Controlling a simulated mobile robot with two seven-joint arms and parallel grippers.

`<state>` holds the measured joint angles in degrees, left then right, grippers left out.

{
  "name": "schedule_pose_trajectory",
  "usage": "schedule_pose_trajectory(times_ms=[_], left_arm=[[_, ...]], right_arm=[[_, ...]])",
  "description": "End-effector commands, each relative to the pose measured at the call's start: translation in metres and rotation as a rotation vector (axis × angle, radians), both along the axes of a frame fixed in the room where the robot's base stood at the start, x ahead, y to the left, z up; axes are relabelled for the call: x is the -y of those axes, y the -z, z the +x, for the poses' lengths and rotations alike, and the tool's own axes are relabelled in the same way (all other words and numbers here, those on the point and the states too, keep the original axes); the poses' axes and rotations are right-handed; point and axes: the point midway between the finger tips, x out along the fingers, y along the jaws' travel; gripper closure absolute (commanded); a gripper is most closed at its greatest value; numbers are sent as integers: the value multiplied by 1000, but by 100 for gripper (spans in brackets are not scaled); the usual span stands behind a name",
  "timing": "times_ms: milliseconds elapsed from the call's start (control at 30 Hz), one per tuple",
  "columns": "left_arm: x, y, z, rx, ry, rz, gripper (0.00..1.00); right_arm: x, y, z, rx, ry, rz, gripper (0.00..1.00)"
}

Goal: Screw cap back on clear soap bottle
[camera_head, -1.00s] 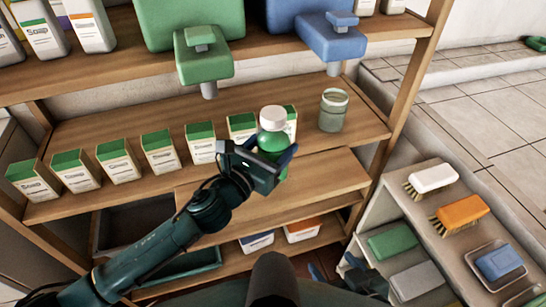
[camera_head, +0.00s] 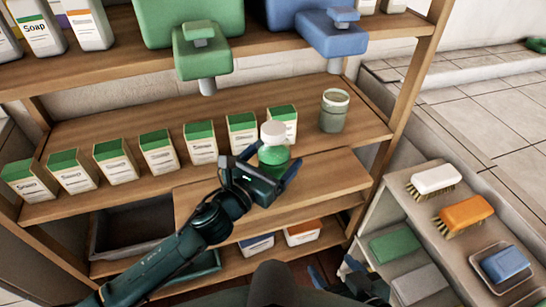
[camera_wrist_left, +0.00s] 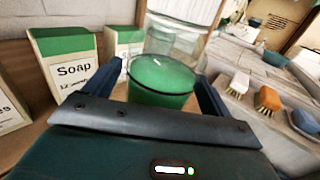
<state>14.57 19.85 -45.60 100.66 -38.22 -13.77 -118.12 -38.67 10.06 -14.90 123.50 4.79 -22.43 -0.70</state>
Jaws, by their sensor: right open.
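The clear soap bottle (camera_head: 273,157) holds green liquid and has a round whitish top (camera_head: 273,133) that looks like a cap. I cannot tell how firmly that top is seated. My left gripper (camera_head: 278,163) has its fingers on both sides of the bottle and is shut on it, in front of the soap boxes. The left wrist view shows the bottle (camera_wrist_left: 160,82) between the blue fingers (camera_wrist_left: 160,85), with clear wall above the green. I cannot tell whether its base touches wood. My right gripper (camera_head: 354,272) is open and partly visible at the bottom edge, apart from the bottle.
Several soap boxes (camera_head: 158,152) line the wooden shelf (camera_head: 110,125). A glass jar (camera_head: 333,112) stands to the right. Green (camera_head: 201,50) and blue (camera_head: 332,35) dispensers overhang from above. A side rack at the right carries brushes (camera_head: 465,214) and a soap dish (camera_head: 502,265).

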Motion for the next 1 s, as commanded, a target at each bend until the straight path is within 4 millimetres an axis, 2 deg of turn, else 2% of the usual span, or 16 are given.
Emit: schedule_pose_trajectory(times_ms=[200,300,467,800,1000], left_arm=[[0,-1,0,0,0,0,16],[0,-7,0,1,0,0,16],[-15,-2,-21,-2,-1,3,16],[-55,-1,-80,-2,0,2,16],[-66,-3,-97,-1,0,1,16]], right_arm=[[0,2,-1,-7,-1,-2,32],[1,-1,-2,-9,-1,-7,32],[0,5,-3,-12,-1,-8,32],[-1,10,-2,-10,0,5,32],[-1,7,0,0,2,17,32]])
